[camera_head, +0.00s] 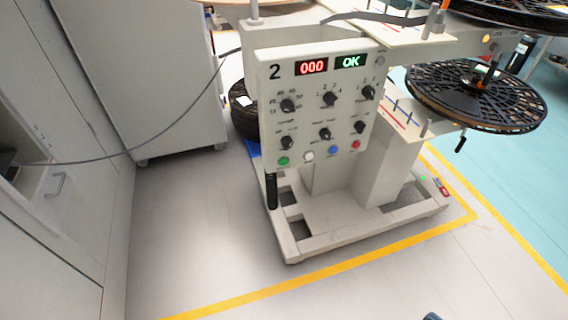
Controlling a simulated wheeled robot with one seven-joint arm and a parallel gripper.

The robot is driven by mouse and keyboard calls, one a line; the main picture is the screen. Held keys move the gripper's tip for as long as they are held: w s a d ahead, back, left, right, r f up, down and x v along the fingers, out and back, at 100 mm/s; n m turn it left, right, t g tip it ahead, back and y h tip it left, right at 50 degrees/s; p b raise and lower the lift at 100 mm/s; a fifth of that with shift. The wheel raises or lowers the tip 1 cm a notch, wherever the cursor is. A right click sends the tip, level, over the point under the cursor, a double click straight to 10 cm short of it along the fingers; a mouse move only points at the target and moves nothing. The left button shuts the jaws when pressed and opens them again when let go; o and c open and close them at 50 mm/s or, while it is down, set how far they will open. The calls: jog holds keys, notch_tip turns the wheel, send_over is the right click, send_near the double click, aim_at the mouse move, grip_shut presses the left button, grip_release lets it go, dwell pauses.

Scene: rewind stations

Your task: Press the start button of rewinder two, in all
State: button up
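Rewinder two's control panel (318,110) faces me, a pale box marked with a black "2". Its red display (312,66) reads 000 and its green display (348,61) reads OK. Several black knobs sit in two rows below. Along the bottom edge are a green button (283,160), a white button (309,156), a blue button (333,150) and a red button (356,144). The labels are too small to read, so which one is start is not legible; nothing touches any of them.
The rewinder's pale base frame (340,238) stands on the floor inside a yellow line (300,290). A black reel (476,95) juts out at right. A grey cabinet (140,75) stands at left, with a cable crossing before it. Floor in front is clear.

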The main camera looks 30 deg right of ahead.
grip_shut()
dwell(1.2)
